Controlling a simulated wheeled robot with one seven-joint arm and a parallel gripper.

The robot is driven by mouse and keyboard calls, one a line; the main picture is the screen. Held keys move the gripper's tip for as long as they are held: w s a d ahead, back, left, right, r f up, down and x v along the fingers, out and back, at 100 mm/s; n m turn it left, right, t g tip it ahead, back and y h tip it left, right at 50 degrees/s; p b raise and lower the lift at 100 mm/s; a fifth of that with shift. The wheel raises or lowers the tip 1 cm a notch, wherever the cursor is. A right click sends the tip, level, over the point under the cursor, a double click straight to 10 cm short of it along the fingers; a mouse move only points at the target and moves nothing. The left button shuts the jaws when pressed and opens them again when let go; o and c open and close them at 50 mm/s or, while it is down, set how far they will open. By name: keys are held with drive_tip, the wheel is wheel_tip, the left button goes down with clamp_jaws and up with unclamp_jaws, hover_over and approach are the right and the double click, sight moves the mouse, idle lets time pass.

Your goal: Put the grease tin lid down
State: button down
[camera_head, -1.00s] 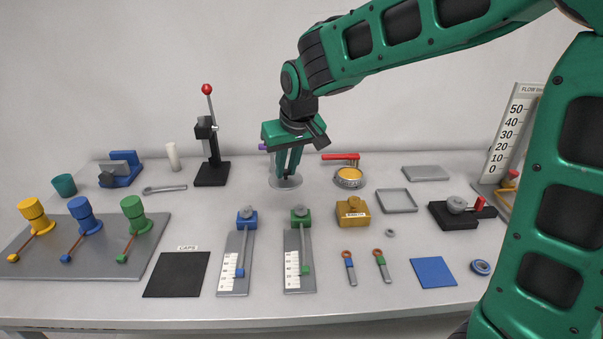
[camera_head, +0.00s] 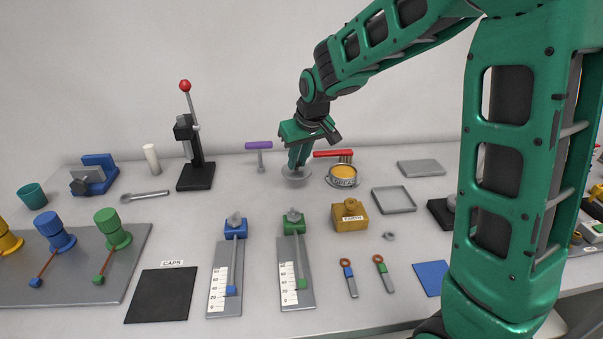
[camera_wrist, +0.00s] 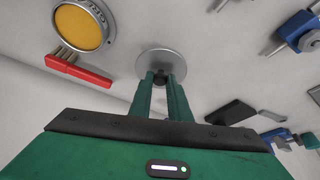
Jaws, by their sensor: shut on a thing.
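The grease tin lid (camera_head: 296,181) is a round grey disc, at the back middle of the bench, left of the grease tin. My gripper (camera_head: 298,165) points down and is shut on the lid's small dark knob. In the wrist view the lid (camera_wrist: 152,60) shows as a pale disc beyond the fingertips (camera_wrist: 161,78). The lid is at or just above the bench top; I cannot tell whether it touches. The grease tin (camera_head: 343,180) stands open, with yellow grease showing, and it also shows in the wrist view (camera_wrist: 82,25).
A red-handled brush (camera_head: 333,154) lies behind the tin. A purple-handled tool (camera_head: 259,146) stands behind and left of the lid. A lever press (camera_head: 195,160) with a red knob stands further left. Bench in front of the lid is clear up to the gauge slides (camera_head: 293,250).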

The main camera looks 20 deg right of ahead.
sight(303, 169)
drive_tip(key=shift+w+d+f, duration=0.25)
drive_tip(key=shift+d+f, duration=0.1)
drive_tip(key=shift+d, duration=0.1)
drive_tip(key=shift+w+d+f, duration=0.2)
drive_tip(key=shift+d+f, duration=0.15)
drive_tip(key=shift+d, duration=0.1)
drive_tip(key=shift+f, duration=1.9)
drive_tip(key=c, duration=1.7)
unclamp_jaws()
drive_tip(key=shift+f, duration=0.1)
drive_tip(key=shift+o, duration=0.2)
